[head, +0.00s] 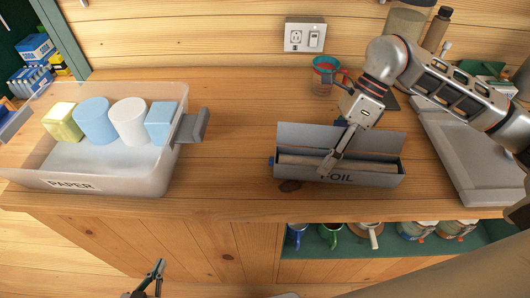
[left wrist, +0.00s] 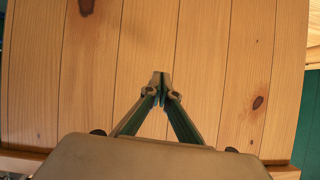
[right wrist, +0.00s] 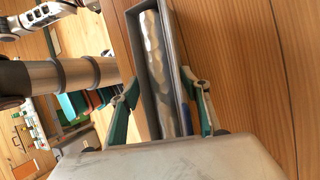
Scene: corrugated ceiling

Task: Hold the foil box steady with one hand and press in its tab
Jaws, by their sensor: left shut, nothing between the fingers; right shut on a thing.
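The grey foil box (head: 385,179) stands on the wooden counter with its lid raised at the back and a roll inside. FOIL is written on its front. A small blue piece, perhaps the tab, shows at its left end (head: 271,160). My right gripper (head: 328,168) is shut on the box; in the right wrist view its fingers (right wrist: 160,100) lie on either side of the box, with the shiny foil roll (right wrist: 157,70) between them. My left gripper (head: 158,268) is shut and empty, low in front of the counter; its tips meet in the left wrist view (left wrist: 160,78).
A clear bin (head: 150,180) labelled PAPER, holding several rolls and blocks, stands left of the box. A grey tray (head: 475,165) lies to the right. Mugs (head: 330,232) stand on the shelf below. The counter between bin and box is clear.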

